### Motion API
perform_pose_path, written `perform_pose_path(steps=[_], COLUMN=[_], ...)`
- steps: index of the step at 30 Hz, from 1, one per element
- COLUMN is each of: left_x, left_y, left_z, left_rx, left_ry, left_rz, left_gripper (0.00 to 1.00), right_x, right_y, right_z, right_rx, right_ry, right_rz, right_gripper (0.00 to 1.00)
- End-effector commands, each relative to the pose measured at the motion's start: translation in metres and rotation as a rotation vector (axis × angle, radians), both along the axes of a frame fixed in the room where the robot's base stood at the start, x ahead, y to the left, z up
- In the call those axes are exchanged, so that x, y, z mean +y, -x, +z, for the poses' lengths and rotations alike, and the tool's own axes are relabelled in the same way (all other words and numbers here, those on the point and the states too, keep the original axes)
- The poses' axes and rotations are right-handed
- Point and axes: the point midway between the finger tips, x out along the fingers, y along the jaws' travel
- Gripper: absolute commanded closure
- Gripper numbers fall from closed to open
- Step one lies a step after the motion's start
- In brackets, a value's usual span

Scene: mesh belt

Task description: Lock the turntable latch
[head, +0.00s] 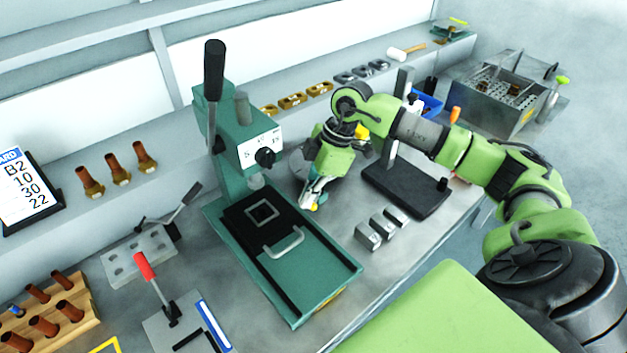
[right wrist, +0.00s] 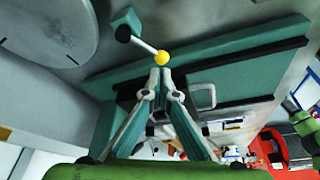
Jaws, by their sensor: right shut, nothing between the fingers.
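The turntable is a grey disc (head: 300,160), partly hidden behind my right arm; it also fills the upper left of the right wrist view (right wrist: 45,35). The latch is a thin metal lever (right wrist: 143,46) on a small dark green block, with a yellow ball knob (right wrist: 162,58) at its end. My right gripper (right wrist: 160,74) is shut and empty, its fingertips right at the knob; I cannot tell whether they touch. In the head view, my right gripper (head: 311,203) points down beside the green press, and the latch is mostly hidden. My left gripper is not in view.
The green press (head: 240,125) with its base plate and handle stands just left of my right gripper. Several metal blocks (head: 382,228) lie to the right in front. A dark stand base (head: 405,188) is further right. Brass parts (head: 290,100) line the back ledge.

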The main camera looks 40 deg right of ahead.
Motion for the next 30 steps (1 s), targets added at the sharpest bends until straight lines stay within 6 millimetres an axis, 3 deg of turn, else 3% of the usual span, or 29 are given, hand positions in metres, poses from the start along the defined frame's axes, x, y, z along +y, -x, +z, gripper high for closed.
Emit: perform_pose_path(steps=[6,30], left_x=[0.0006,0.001], left_y=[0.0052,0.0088], left_z=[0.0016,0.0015], left_rx=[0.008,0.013], left_ry=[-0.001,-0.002], left_rz=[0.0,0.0], left_gripper=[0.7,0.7], right_x=[0.003,0.0001], right_y=[-0.0009,0.0035], right_z=[-0.0089,-0.0082], right_rx=[0.0,-0.001], right_ry=[0.0,0.0], right_rz=[0.0,0.081], right_gripper=[1.0,1.0])
